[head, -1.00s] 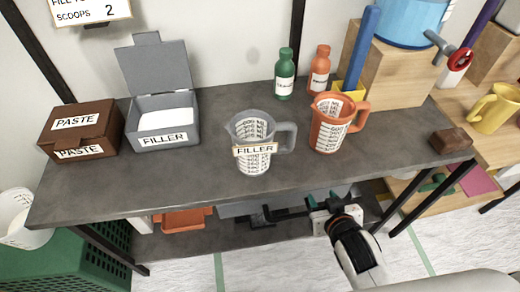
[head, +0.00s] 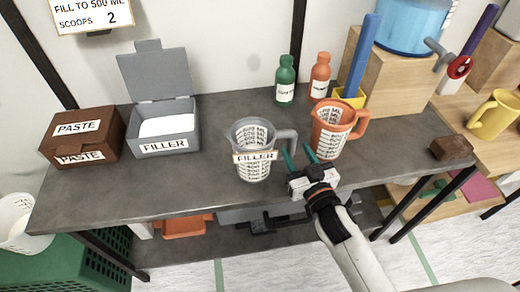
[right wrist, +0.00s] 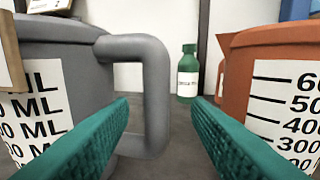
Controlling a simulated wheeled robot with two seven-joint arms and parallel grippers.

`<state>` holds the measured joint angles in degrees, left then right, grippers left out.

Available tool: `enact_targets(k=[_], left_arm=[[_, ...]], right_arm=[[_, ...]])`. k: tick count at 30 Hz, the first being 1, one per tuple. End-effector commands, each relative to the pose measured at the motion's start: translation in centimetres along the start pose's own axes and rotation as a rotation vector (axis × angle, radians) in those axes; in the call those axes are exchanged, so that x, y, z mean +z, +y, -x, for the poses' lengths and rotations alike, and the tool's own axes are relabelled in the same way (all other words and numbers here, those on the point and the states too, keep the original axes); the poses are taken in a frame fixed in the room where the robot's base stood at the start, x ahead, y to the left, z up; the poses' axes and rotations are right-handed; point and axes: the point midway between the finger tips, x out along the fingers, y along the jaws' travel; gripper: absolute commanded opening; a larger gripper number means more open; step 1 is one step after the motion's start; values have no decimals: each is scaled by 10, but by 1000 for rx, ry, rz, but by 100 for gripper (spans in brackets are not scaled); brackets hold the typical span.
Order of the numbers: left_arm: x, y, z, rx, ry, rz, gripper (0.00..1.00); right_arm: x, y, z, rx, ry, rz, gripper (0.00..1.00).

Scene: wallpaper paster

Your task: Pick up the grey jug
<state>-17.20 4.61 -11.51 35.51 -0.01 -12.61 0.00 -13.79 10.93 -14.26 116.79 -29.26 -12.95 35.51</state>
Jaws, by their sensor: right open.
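The grey jug (head: 240,165) stands upright on the dark table, with a FILLER tag on its front and its handle to the right. My right gripper (head: 300,155) is open and empty, just right of the jug's handle and in front of the orange jug. In the right wrist view the grey jug (right wrist: 60,60) fills the left side. Its handle (right wrist: 155,95) shows beyond the left green finger, near the gap between the fingertips (right wrist: 163,98). I cannot tell whether the finger touches it. My left gripper is not in view.
The orange jug (head: 328,135) stands close on the right of my right gripper, and also shows in the right wrist view (right wrist: 275,90). Green (head: 285,82) and orange (head: 319,76) bottles stand behind. The open filler box (head: 165,140) and brown paste box (head: 80,143) are at left.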

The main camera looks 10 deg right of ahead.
Motion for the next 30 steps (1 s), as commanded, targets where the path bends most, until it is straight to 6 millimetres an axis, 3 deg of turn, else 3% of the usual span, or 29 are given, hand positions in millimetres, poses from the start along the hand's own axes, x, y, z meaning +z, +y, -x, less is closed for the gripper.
enact_targets(k=[12, 21, 27, 30], left_arm=[[1, 0, 7, 0, 0, 1, 85], [1, 0, 7, 0, 0, 1, 85], [1, 0, 7, 0, 0, 1, 85], [1, 0, 7, 0, -1, 2, 85]], right_arm=[[-5, 3, -50, 0, -1, -1, 44], [-6, 3, -54, 0, 1, -1, 44], [-6, 3, -54, 0, 1, -1, 11], [-6, 3, -54, 0, 1, -1, 0]])
